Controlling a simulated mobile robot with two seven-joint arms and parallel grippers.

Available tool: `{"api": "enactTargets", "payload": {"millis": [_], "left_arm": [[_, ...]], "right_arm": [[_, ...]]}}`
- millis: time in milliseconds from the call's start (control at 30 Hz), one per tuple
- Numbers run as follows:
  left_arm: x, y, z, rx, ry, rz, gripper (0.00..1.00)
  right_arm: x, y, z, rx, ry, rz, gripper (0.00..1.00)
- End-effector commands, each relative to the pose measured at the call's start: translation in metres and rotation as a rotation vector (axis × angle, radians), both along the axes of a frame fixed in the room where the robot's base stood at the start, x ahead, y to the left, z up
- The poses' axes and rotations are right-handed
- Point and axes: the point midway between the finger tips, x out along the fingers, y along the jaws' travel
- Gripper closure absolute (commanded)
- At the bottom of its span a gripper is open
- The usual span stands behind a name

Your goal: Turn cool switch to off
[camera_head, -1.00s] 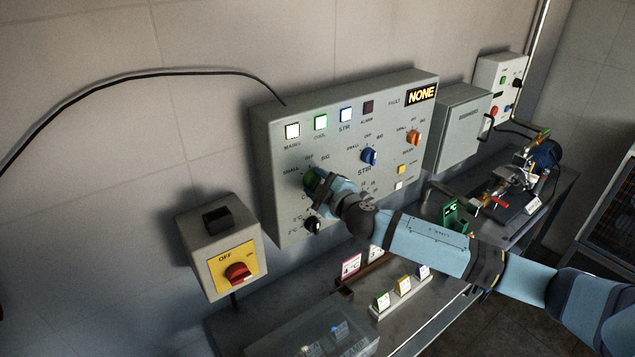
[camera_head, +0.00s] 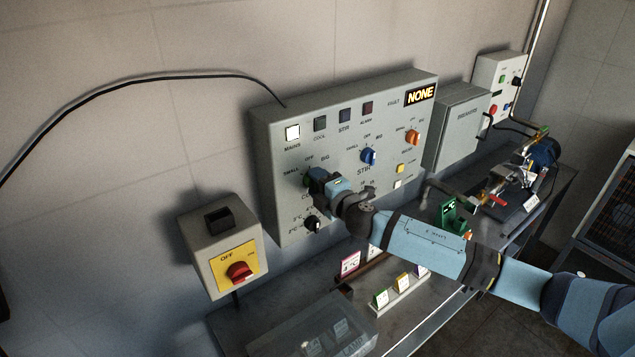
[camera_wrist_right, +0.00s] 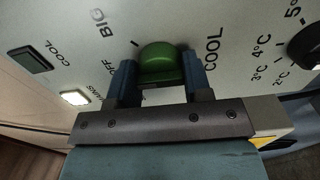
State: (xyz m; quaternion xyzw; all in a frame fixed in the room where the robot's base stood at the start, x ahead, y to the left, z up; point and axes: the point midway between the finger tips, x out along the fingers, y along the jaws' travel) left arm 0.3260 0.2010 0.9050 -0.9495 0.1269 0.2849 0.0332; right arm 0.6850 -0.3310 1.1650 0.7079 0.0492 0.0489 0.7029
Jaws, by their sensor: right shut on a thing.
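The control panel (camera_head: 330,140) hangs on the wall with the cool switch at its lower left. The cool switch is a green knob (camera_wrist_right: 160,60), seen large in the right wrist view, with SMALL, OFF and BIG marked around it. My right gripper (camera_head: 313,181) is shut on the green knob, one finger on each side in the wrist view (camera_wrist_right: 160,78). The gripper hides most of the knob in the head view. The MAINS lamp (camera_head: 292,132) is lit white. The COOL lamp (camera_head: 320,124) and STIR lamp (camera_head: 344,116) are dark. My left gripper is not in view.
A black temperature knob (camera_head: 312,223) sits just below the gripper. A blue stir knob (camera_head: 369,157) and an orange knob (camera_head: 412,137) are to the right. A grey box with a red switch (camera_head: 239,272) is at the lower left. Small cards (camera_head: 403,282) stand on the bench.

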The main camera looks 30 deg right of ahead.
Motion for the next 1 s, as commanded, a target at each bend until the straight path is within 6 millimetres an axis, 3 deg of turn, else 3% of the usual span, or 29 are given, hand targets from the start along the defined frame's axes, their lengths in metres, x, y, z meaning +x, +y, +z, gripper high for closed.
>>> {"api": "enactTargets", "payload": {"millis": [400,433,533,833,1000], "left_arm": [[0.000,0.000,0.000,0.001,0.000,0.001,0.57],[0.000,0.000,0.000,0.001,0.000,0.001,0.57],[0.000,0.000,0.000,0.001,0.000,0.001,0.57],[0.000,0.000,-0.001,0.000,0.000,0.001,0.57],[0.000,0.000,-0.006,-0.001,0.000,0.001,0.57]], "right_arm": [[0.000,0.000,0.000,-0.008,0.000,0.001,0.78],[0.000,0.000,0.000,-0.008,0.000,0.001,0.52],[0.000,0.000,0.000,-0.007,0.000,0.001,0.30],[-0.001,0.000,0.000,-0.007,-0.001,0.000,0.30],[-0.019,-0.003,-0.003,-0.008,0.001,0.000,0.30]]}}
